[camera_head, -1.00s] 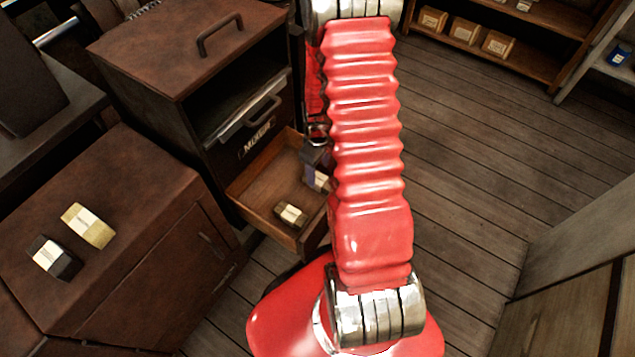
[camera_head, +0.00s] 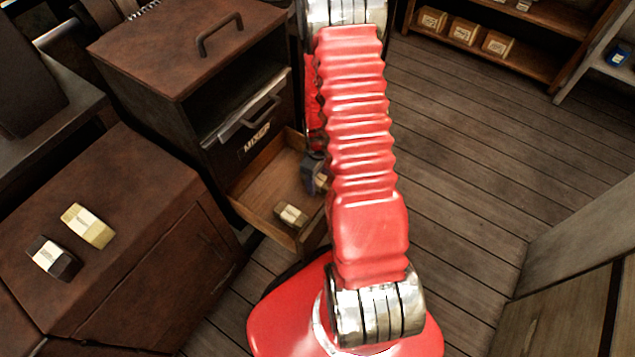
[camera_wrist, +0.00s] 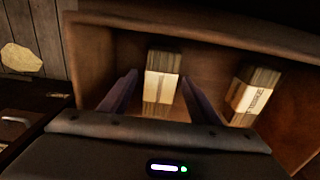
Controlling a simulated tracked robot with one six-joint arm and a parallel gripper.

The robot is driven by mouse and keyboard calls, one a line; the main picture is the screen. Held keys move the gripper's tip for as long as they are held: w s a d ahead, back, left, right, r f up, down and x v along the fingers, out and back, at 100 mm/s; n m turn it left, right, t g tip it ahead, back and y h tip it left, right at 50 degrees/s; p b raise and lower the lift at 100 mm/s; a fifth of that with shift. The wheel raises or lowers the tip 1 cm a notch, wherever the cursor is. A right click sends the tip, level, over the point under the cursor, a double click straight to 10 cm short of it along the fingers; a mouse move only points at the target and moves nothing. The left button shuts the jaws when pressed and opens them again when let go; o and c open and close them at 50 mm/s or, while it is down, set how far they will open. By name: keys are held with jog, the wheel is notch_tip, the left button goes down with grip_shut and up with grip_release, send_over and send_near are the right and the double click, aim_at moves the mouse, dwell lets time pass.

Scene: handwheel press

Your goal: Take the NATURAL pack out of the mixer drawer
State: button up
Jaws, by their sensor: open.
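The open mixer drawer (camera_head: 268,188) is a wooden tray with two light-labelled packs in it. In the wrist view one pack (camera_wrist: 163,75) lies between the fingers of my gripper (camera_wrist: 160,98), which is open; I cannot tell whether either finger touches it. The same pack (camera_head: 322,184) is partly covered by my gripper (camera_head: 314,178) in the head view. The other pack (camera_wrist: 250,95) lies to the right in the wrist view, and nearer the drawer front in the head view (camera_head: 291,215). The labels are too blurred to tell which pack is NATURAL.
The brown cabinet (camera_head: 180,50) with a top handle stands above the drawer. A low brown cabinet (camera_head: 120,180) at left bears a yellowish pack (camera_head: 88,226) and a dark-and-white pack (camera_head: 52,258). The drawer walls surround my gripper. Wooden floor (camera_head: 470,190) is clear at right.

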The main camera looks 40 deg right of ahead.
aim_at(319, 179)
jog(key=shift+c, duration=0.3)
jog(key=c, duration=1.1)
jog(key=shift+r, duration=0.1)
notch_tip(319, 179, up, 18)
jog(key=shift+f, duration=0.1)
dwell(0.4)
dwell(0.5)
